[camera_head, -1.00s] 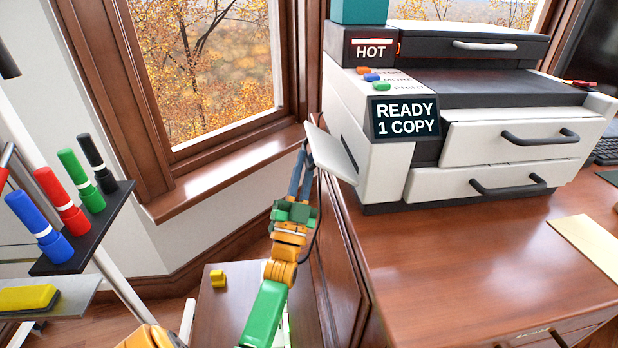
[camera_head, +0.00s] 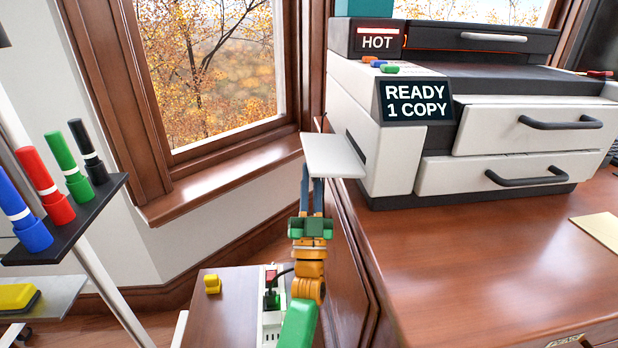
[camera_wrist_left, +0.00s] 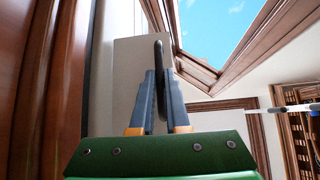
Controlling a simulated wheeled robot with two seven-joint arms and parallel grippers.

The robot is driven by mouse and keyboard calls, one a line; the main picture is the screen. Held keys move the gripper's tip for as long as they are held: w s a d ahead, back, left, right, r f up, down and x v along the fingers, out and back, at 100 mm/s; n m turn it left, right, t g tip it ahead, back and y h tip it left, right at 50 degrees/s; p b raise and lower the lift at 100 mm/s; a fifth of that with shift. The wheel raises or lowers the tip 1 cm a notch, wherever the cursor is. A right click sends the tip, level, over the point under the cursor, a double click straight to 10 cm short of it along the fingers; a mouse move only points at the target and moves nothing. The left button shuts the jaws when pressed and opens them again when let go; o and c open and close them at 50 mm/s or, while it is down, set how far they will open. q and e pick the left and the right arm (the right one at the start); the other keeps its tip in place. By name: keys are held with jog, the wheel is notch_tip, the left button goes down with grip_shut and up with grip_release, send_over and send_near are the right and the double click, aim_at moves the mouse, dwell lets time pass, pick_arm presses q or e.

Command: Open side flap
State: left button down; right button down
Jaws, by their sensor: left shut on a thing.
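The side flap (camera_head: 334,156) is a light grey panel on the left side of the printer (camera_head: 395,145). It stands out from the printer's side, about level, with a dark slot showing beside it. My left gripper (camera_head: 311,182) is below the flap, pointing up at its underside. In the left wrist view its two fingers (camera_wrist_left: 159,100) are shut on a dark upright handle (camera_wrist_left: 159,60) in front of the pale flap (camera_wrist_left: 130,70). The flap hides the fingertips in the head view. My right gripper is not in view.
The printer stands on a wooden desk (camera_head: 480,260). A window sill (camera_head: 220,175) lies left of the flap. A rack (camera_head: 70,215) with several coloured markers stands at far left. A low wooden surface holds a yellow object (camera_head: 212,283) and a power strip (camera_head: 270,310).

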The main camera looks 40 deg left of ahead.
pick_arm(q)
jog(key=shift+w, duration=0.1)
jog(key=c, duration=1)
grip_release()
jog(key=shift+w+d+f, duration=0.1)
jog(key=shift+d, duration=0.05)
jog(key=shift+o, duration=0.4)
jog(key=shift+w+d, duration=0.1)
jog(key=shift+f, duration=0.1)
jog(key=v, duration=0.7)
jog(key=shift+b, duration=0.35)
